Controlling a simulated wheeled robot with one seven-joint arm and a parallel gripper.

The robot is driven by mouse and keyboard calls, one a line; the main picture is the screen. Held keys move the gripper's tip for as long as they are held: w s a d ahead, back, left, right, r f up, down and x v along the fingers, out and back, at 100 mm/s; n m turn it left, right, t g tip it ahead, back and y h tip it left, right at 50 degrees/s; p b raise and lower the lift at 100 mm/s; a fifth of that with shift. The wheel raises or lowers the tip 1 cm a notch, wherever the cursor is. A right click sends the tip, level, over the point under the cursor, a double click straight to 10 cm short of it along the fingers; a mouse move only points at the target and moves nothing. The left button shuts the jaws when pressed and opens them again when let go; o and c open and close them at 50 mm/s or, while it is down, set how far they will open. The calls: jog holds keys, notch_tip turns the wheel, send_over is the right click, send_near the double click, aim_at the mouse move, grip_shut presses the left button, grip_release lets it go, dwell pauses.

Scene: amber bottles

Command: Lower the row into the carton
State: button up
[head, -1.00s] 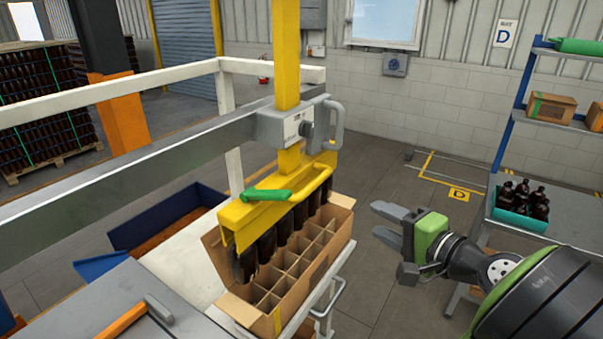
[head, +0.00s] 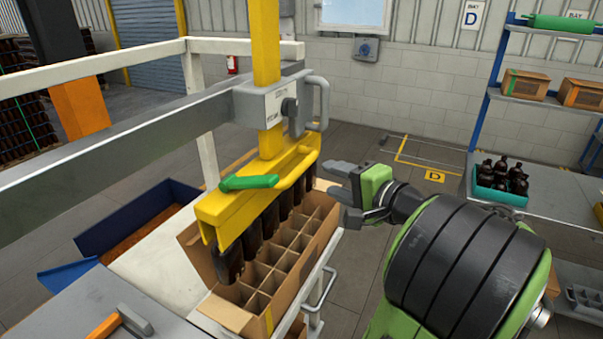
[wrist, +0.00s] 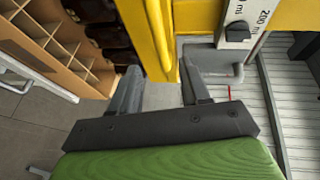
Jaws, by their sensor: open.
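A row of dark amber bottles (head: 228,262) hangs upright under the yellow lifting head (head: 225,212). Their lower ends overlap the left side of the open cardboard carton (head: 292,291); I cannot tell how deep they reach. The carton's divider cells (head: 285,258) to the right look empty. A green lever (head: 250,182) and a yellow loop handle (head: 312,158) are on the lifting head. My gripper (head: 334,188) is open and empty, just right of the handle. In the wrist view, the yellow handle (wrist: 157,35) lies ahead of my open fingers, apparently not between them.
A grey carriage with a dark knob (head: 290,108) rides on the yellow post above the lifting head. A steel beam (head: 100,160) and white frame stand to the left. A bench with a teal crate of bottles (head: 500,197) stands at the right. Floor between is clear.

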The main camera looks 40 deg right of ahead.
aim_at(305, 169)
jog(key=w, duration=0.3)
jog(key=w+f+p, duration=0.1)
jog(key=w, duration=0.3)
jog(key=w+f, duration=0.1)
jog(key=w, duration=0.2)
jog(key=shift+w+d+p, duration=0.3)
jog(key=shift+w+p, duration=0.05)
jog(key=shift+p, duration=0.05)
jog(key=shift+c, duration=0.3)
grip_shut()
